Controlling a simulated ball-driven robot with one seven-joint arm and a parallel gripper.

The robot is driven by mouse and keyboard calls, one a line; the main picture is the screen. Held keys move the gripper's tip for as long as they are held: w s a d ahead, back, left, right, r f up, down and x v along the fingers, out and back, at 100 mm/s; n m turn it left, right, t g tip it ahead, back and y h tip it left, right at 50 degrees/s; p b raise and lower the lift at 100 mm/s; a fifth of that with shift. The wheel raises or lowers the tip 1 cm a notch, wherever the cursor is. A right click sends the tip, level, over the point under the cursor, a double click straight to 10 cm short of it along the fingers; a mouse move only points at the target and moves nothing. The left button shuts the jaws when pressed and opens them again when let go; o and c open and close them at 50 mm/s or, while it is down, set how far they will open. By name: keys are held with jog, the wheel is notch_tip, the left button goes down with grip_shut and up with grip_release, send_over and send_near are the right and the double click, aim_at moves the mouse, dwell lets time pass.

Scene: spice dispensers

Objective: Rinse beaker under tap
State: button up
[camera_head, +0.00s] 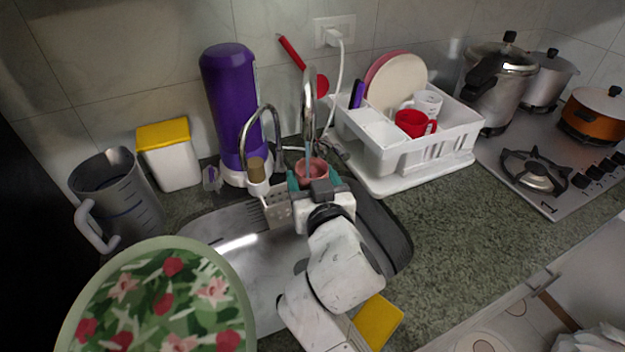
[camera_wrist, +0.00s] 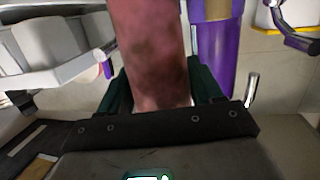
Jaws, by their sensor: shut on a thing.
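My gripper (camera_head: 314,181) is shut on a reddish-pink beaker (camera_head: 312,169) over the back of the sink (camera_head: 240,262). In the wrist view the same beaker (camera_wrist: 152,55) fills the middle, with dark stains on its side and a teal finger on each side of it. The chrome tap (camera_head: 309,95) stands just behind and above the beaker. A thin bluish stream seems to run from the tap down to the beaker's mouth. The inside of the beaker is too small to make out.
A purple dispenser (camera_head: 229,110) with a second curved spout stands left of the tap. A white dish rack (camera_head: 420,148) with a red cup is at the right. A patterned plate (camera_head: 168,252) covers the lower left. A grey jug (camera_head: 118,195) is beyond it.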

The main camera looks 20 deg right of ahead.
jog(key=shift+d, duration=0.2)
jog(key=shift+d, duration=0.4)
jog(key=shift+a, duration=0.2)
jog(key=shift+a, duration=0.4)
jog(key=shift+d, duration=0.15)
dwell(0.4)
jog(key=shift+d, duration=0.45)
jog(key=d+f+v, duration=0.1)
jog(key=v, duration=0.6)
jog(key=shift+s+d, duration=0.55)
jog(key=shift+d, duration=0.05)
